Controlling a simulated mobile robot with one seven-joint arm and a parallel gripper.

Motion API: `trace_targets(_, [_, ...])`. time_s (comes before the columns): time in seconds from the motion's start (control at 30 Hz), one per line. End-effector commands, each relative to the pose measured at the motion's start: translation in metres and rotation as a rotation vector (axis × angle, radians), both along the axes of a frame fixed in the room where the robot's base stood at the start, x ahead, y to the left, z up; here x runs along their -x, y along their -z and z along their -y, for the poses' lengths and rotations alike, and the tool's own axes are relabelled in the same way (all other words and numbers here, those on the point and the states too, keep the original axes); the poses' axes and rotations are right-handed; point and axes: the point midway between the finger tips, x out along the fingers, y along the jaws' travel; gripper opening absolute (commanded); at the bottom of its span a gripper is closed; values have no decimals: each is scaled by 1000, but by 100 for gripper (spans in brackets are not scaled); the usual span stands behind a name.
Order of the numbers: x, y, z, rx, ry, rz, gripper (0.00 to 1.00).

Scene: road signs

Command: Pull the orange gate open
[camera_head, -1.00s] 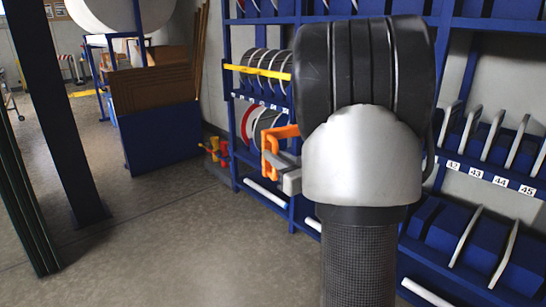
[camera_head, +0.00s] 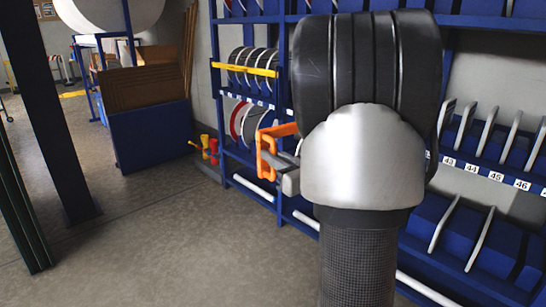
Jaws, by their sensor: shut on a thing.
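The orange gate shows as a small bracket-shaped orange piece (camera_head: 266,158) left of my arm's large wrist, in front of the blue rack. Its upper bar runs right behind my wrist, so its far end and any hinge are hidden. My gripper (camera_head: 287,181) shows only as a grey finger part sticking out left of my wrist. It touches the lower part of the orange piece and is shut on it. The wrist hides most of the jaws.
A blue rack (camera_head: 284,212) with round signs and a yellow bar (camera_head: 245,69) stands behind the gate. Brown boards in a blue holder (camera_head: 155,135) and a dark post (camera_head: 65,150) stand at left. The floor (camera_head: 190,240) between is clear.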

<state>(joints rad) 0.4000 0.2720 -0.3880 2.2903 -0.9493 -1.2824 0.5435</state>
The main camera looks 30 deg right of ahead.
Motion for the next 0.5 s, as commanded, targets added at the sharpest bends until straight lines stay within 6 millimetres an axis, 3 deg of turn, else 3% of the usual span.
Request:
trace_targets(0.07, [0, -1, 0, 0, 0, 1, 0])
trace_targets(0.1, [0, -1, 0, 0, 0, 1, 14])
trace_targets(0.2, [0, 0, 0, 0, 0, 1, 31])
trace_targets(0.5, [1, 0, 0, 0, 0, 0, 31])
